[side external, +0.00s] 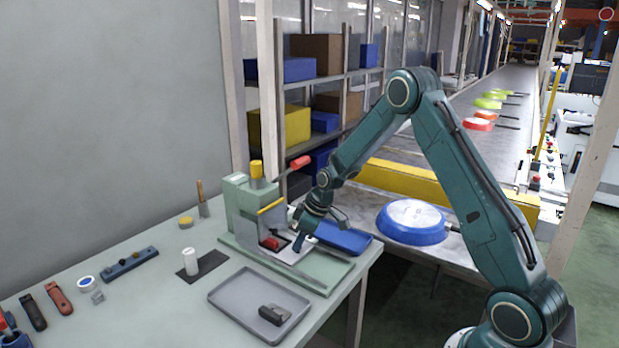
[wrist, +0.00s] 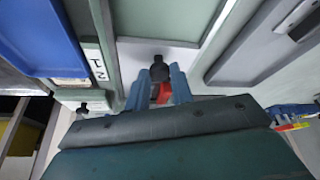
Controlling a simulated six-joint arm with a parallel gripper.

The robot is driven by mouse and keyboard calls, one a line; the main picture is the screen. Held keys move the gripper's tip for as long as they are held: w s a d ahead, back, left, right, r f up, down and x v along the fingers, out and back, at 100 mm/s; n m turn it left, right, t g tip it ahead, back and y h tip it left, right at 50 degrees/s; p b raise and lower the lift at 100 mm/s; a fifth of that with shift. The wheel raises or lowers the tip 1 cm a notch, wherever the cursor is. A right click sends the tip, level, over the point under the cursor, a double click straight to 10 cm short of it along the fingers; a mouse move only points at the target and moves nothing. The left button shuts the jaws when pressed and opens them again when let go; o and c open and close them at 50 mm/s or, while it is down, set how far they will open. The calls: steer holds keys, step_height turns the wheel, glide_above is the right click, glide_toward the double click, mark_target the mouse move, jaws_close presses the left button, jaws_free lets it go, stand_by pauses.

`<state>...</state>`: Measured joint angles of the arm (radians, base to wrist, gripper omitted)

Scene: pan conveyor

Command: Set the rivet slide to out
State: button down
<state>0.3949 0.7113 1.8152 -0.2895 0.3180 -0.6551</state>
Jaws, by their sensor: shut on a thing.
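The green riveting press (side external: 243,215) stands on the bench, with a yellow-topped post and a red-ended lever (side external: 300,162). A pale slide plate (side external: 290,256) lies low at its front; it also shows in the wrist view (wrist: 135,56). A dark knob (wrist: 158,70) stands at the plate's edge. My gripper (side external: 299,243) reaches down at the press front. In the wrist view, its blue fingers (wrist: 165,82) are shut on the knob. A red part (wrist: 164,94) shows between the fingers. The slide's exact position along its travel is hard to tell.
A blue tray (side external: 342,238) lies right of the press, and a grey tray (side external: 240,299) with a dark block (side external: 274,314) lies in front. A blue pan (side external: 411,222) sits beyond the bench. A white cylinder (side external: 190,262) and tools stand left.

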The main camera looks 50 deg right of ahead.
steer(key=s, duration=1.1)
steer(key=shift+s, duration=0.3)
steer(key=c, duration=1.3)
jaws_free()
steer(key=shift+c, duration=0.2)
steer(key=shift+o, duration=0.7)
steer(key=shift+r, duration=0.15)
steer(key=shift+s+d+r, duration=0.15)
steer(key=shift+r, duration=0.3)
steer(key=v, duration=1.2)
steer(key=shift+s+r, duration=0.2)
steer(key=shift+r, duration=0.05)
